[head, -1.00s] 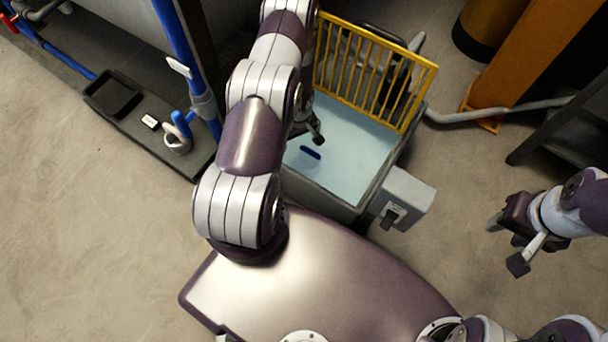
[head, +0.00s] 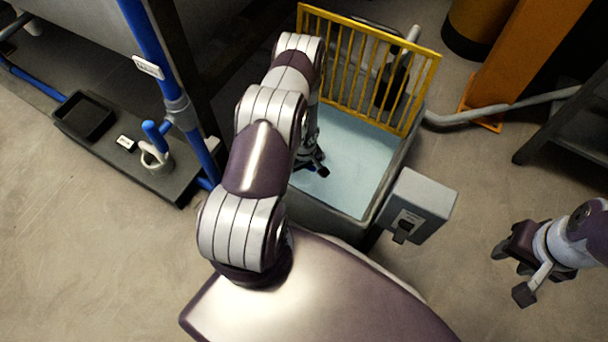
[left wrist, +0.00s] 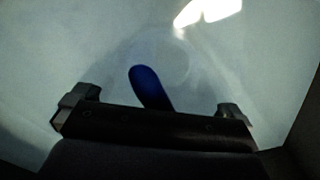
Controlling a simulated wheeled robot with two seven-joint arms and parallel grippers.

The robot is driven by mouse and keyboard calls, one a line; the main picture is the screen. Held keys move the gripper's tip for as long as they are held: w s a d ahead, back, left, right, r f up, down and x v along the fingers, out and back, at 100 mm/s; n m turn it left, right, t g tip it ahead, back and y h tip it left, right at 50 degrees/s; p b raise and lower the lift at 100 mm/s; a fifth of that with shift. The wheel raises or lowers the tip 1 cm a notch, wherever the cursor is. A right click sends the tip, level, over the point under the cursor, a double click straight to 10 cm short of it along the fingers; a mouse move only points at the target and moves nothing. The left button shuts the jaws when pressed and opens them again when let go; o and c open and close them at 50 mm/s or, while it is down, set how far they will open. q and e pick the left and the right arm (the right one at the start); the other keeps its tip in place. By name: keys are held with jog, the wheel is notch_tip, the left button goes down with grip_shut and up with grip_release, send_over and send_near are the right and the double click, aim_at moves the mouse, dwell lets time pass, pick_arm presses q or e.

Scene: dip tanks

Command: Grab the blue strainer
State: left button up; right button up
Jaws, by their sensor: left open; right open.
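A blue, rounded, elongated piece (left wrist: 146,84), which looks like the strainer's handle, shows in the left wrist view between the two fingers of my left gripper (left wrist: 152,104). The gripper is open and the blue piece stands apart from both fingers; its lower end is hidden behind the gripper body. Whether it touches the gripper I cannot tell. In the head view my left gripper (head: 315,165) is over the pale blue liquid of the tank (head: 368,215), mostly hidden by my arm, and the blue piece is hidden there. My right gripper (head: 511,272) is open and empty over the floor at right.
A yellow rack (head: 425,90) stands along the tank's back edge. A grey box (head: 425,200) is fixed at the tank's right side. At left, a dark shelf (head: 100,150) holds a black tray (head: 86,117) and a white holder (head: 155,158) with a blue piece.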

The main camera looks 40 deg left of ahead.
pick_arm(q)
jog(key=c, duration=0.8)
jog(key=shift+r, duration=0.15)
